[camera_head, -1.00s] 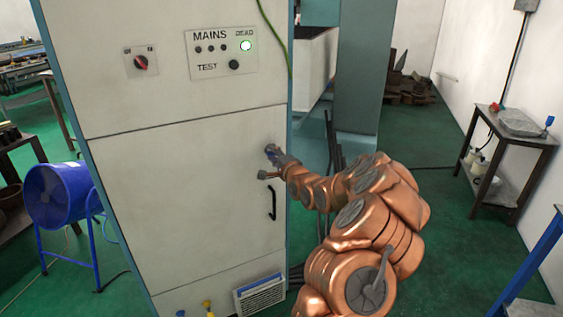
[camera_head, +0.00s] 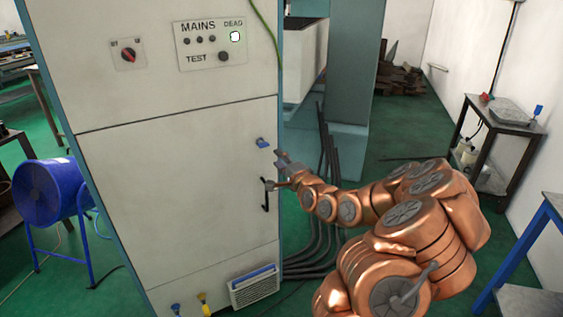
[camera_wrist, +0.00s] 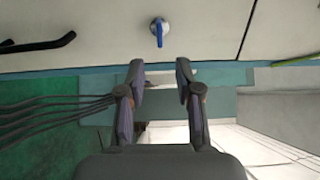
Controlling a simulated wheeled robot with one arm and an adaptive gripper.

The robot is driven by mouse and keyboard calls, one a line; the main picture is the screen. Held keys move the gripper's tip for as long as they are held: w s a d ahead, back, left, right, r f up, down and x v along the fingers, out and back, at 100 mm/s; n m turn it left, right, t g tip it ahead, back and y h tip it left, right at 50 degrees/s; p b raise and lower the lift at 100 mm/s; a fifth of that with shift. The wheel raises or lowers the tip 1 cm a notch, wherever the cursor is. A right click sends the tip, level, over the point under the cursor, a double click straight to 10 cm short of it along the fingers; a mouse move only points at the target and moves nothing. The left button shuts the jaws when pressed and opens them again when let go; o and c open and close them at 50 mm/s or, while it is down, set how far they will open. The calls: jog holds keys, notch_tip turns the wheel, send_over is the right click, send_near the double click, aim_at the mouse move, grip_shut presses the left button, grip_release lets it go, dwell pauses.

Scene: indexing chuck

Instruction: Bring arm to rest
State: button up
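My copper arm reaches from the lower right towards the right edge of a tall pale cabinet (camera_head: 170,160) in the head view. My gripper (camera_head: 279,170) is small there, close to the cabinet's right edge and just below a blue knob (camera_head: 263,142). In the wrist view my gripper (camera_wrist: 158,78) has its two fingers apart with nothing between them. The blue knob (camera_wrist: 159,32) is on the cabinet face beyond the fingertips, clear of them. Its lever points down in the wrist view.
A black door handle (camera_head: 265,195) sits below the knob. The panel (camera_head: 211,46) reads MAINS, DEAD and TEST, with the DEAD lamp lit. Thick black cables (camera_head: 318,240) run beside the cabinet. A blue fan (camera_head: 48,190) stands left; a side table (camera_head: 500,125) stands right.

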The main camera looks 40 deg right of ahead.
jog(key=shift+s+a, duration=0.1)
jog(key=shift+s, duration=0.2)
dwell(0.4)
jog(key=a+f+n+g+y+p, duration=0.1)
jog(key=a+n+g+y, duration=0.4)
jog(key=a, duration=0.7)
jog(key=s+a+f+n+g+h+p, duration=0.1)
jog(key=s+a+n+g, duration=0.4)
jog(key=s+a+n, duration=0.3)
jog(key=s+a+r+n+g+p, duration=0.1)
jog(key=s+a+n+g, duration=0.1)
jog(key=s, duration=0.9)
jog(key=s+a+r+n+g+h+p, duration=0.1)
jog(key=s+a+g, duration=0.3)
jog(key=s, duration=0.7)
jog(key=s+a+r+n+g+p, duration=0.1)
jog(key=s+a+r+n+g, duration=0.2)
jog(key=s, duration=0.9)
jog(key=shift+a+r+n+g, duration=0.3)
jog(key=shift+a+n, duration=0.1)
jog(key=shift+a, duration=0.5)
jog(key=shift+o, duration=0.4)
jog(key=shift+f, duration=0.1)
